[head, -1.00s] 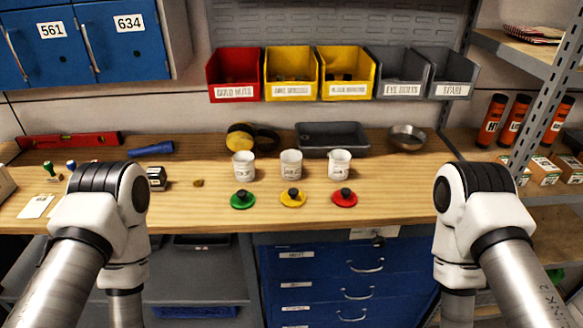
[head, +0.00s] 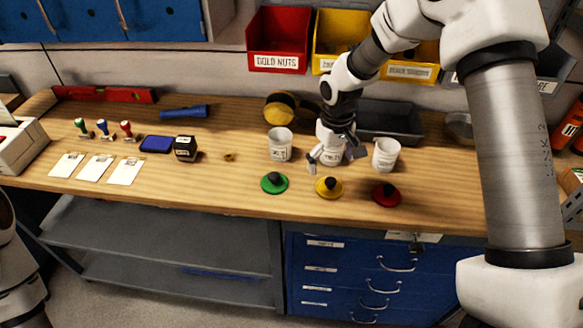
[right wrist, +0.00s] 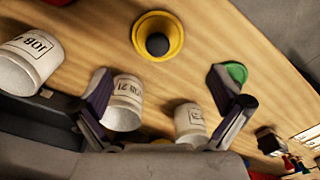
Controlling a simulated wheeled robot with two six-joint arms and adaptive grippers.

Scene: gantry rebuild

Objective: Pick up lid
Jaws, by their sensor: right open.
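Three round lids with black knobs lie in a row near the table's front: a green lid (head: 269,187), a yellow lid (head: 323,193) and a red lid (head: 379,199). My right gripper (head: 335,159) is open and empty, hanging just behind the yellow lid by the middle white cup (head: 330,146), which it partly covers. In the right wrist view, the yellow lid (right wrist: 171,50) lies beyond and between the spread fingertips (right wrist: 160,83). The green lid (right wrist: 238,71) is partly hidden by one finger. My left gripper is out of view.
White cups stand left (head: 280,147) and right (head: 386,155) of the middle one. Behind them are a dark tray (head: 395,118) and a yellow-black roll (head: 279,108). Stamps, white cards (head: 96,167) and a black box (head: 185,148) lie left. The front edge beside the green lid is clear.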

